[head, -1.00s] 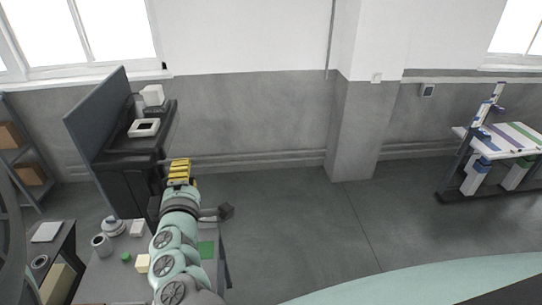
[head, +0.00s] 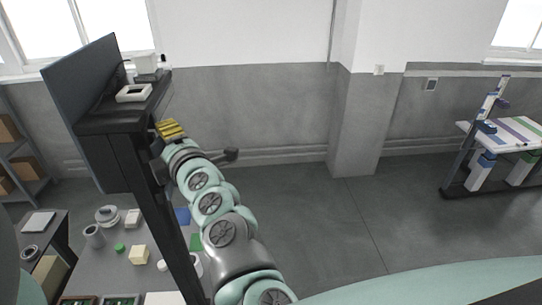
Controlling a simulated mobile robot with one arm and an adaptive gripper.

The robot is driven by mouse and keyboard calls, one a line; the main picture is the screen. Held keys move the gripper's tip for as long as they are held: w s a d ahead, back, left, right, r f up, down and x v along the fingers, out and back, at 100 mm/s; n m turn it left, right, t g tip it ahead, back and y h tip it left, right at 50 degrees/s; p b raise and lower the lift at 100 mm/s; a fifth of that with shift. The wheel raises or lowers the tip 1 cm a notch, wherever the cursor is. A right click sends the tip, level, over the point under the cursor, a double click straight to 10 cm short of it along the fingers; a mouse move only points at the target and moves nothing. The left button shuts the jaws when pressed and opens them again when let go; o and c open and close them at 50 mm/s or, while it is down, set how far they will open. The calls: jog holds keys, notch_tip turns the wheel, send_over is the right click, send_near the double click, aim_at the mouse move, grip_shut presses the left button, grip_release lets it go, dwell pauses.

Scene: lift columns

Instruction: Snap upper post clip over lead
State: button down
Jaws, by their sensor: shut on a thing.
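My gripper (head: 170,129) is at the far end of my arm, beside the black raised stand at left. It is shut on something. Yellow ribbed parts show at its tip, and I cannot tell whether they are fingers or the held thing. The post (head: 489,104) stands upright at far right, by a white table. A dark blue clip-like piece (head: 502,104) sits high on the post, and a blue piece (head: 486,127) sits lower. My gripper is far from the post. I cannot make out the lead.
The black stand (head: 110,122) carries a white frame-like box (head: 133,93) and a grey panel (head: 82,95). A grey bench (head: 125,262) below holds several small items. The white table (head: 520,147) has coloured stripes. A wall pillar (head: 355,130) stands mid-view. The floor (head: 385,215) between is clear.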

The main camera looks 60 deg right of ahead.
jog(key=shift+d, duration=0.1)
dwell(0.3)
jog(key=c, duration=0.6)
grip_release()
jog(key=shift+v, duration=6.05)
jog(key=shift+o, duration=0.2)
